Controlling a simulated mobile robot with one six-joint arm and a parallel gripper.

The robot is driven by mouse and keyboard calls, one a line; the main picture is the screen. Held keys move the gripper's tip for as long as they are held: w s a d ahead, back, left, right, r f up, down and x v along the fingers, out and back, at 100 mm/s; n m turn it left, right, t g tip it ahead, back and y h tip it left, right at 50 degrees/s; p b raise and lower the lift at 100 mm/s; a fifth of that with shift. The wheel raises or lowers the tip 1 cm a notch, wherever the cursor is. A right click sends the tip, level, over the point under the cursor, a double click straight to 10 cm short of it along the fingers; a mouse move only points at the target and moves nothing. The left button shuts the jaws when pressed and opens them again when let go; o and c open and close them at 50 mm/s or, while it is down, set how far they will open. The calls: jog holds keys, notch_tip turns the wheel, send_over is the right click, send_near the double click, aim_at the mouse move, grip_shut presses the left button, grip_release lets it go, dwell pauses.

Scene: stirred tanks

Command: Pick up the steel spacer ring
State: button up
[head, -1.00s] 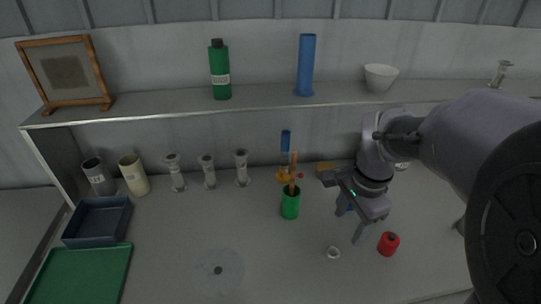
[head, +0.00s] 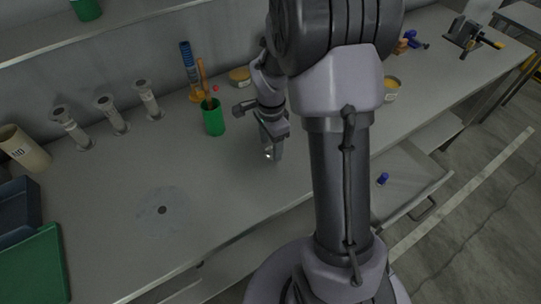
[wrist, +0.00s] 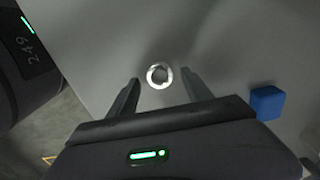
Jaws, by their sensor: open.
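The steel spacer ring (wrist: 160,86) is a small, shiny silver ring lying flat on the grey bench top in the wrist view. My gripper (wrist: 160,78) is open, with one finger on each side of the ring in the picture and a gap to it on both sides. Nothing is held. How far the fingertips are above the bench is hard to tell. In the head view my gripper (head: 272,151) points down over the bench, and a small bright patch at its fingers may be the ring.
A blue block (wrist: 267,102) lies right of my fingers in the wrist view. In the head view a green cup (head: 213,120) with tools stands left of my gripper. Several grey fittings stand farther left. My arm hides the bench to the right. Bare bench lies left of the gripper.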

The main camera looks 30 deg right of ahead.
jog(key=shift+f, duration=0.8)
jog(key=shift+r, duration=0.2)
jog(key=shift+c, duration=0.2)
grip_shut()
jog(key=shift+r, duration=0.1)
